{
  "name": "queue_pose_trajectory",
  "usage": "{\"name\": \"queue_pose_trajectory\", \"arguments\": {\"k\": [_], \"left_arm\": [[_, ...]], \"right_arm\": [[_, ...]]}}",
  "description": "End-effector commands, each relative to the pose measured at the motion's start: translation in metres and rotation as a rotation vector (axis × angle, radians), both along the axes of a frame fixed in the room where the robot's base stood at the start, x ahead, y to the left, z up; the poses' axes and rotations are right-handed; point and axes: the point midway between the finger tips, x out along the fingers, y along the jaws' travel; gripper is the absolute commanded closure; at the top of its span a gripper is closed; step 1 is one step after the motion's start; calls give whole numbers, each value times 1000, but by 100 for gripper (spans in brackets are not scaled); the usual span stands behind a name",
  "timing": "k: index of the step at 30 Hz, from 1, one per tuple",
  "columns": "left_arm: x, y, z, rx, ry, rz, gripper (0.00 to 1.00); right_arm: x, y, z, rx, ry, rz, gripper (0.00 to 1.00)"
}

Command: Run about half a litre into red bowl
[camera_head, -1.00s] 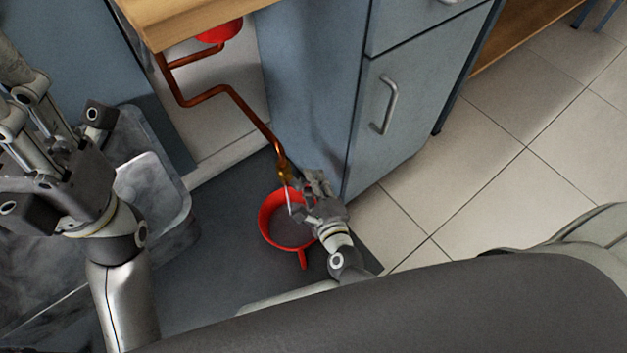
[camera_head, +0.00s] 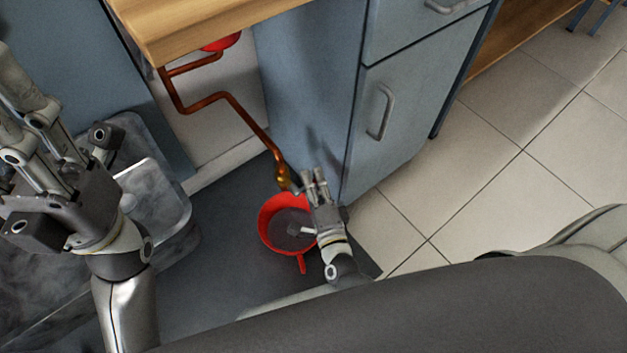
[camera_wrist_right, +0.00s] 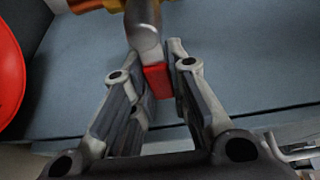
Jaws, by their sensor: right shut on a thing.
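A red bowl (camera_head: 264,222) with a short handle stands on the dark floor mat; its rim also shows at the left of the right wrist view (camera_wrist_right: 10,75). Greyish liquid with a pale disturbed patch (camera_head: 294,230) shows inside it. A brass tap (camera_head: 282,177) ends the copper pipe above the bowl's far rim. My right gripper (camera_head: 318,185) is beside the tap, shut on the tap lever (camera_wrist_right: 145,35), whose red end (camera_wrist_right: 157,80) sits between the fingers. My left gripper (camera_head: 60,170) is at the left, away from the bowl; its fingertips are unclear.
The copper pipe (camera_head: 225,95) bends down from under a wooden worktop (camera_head: 200,25). A blue-grey cabinet (camera_head: 385,130) stands close right of the tap. A grey translucent container (camera_head: 165,205) is at the left. Tiled floor (camera_head: 480,170) at the right is clear.

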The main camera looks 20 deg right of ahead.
Motion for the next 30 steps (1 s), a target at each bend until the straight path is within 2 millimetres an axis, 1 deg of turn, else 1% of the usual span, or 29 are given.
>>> {"name": "queue_pose_trajectory", "arguments": {"k": [4, 5, 9, 17, 20, 23, 26, 30], "left_arm": [[0, 0, 0, 1, 1, 0, 60], [0, 0, 0, 1, 1, 0, 60], [1, 0, 1, 3, -1, 1, 60], [1, -1, 1, 5, -1, 1, 60], [1, 0, 1, 7, -1, 1, 60], [1, 0, 1, 6, -2, 0, 60], [1, 0, 1, 5, -2, 1, 60], [1, 0, 1, 4, -1, 1, 60]], "right_arm": [[0, 0, 1, -9, -2, 1, 100], [0, 0, 1, -9, -2, 1, 80], [0, 0, 1, -6, -1, 1, 62], [0, 0, 0, -3, 0, 0, 62], [-3, 0, 0, -3, 0, 0, 62], [-14, 0, -1, -3, 2, 0, 62], [-31, 1, -1, -3, 4, 1, 62], [-63, 2, -1, -3, 4, 1, 62]]}}
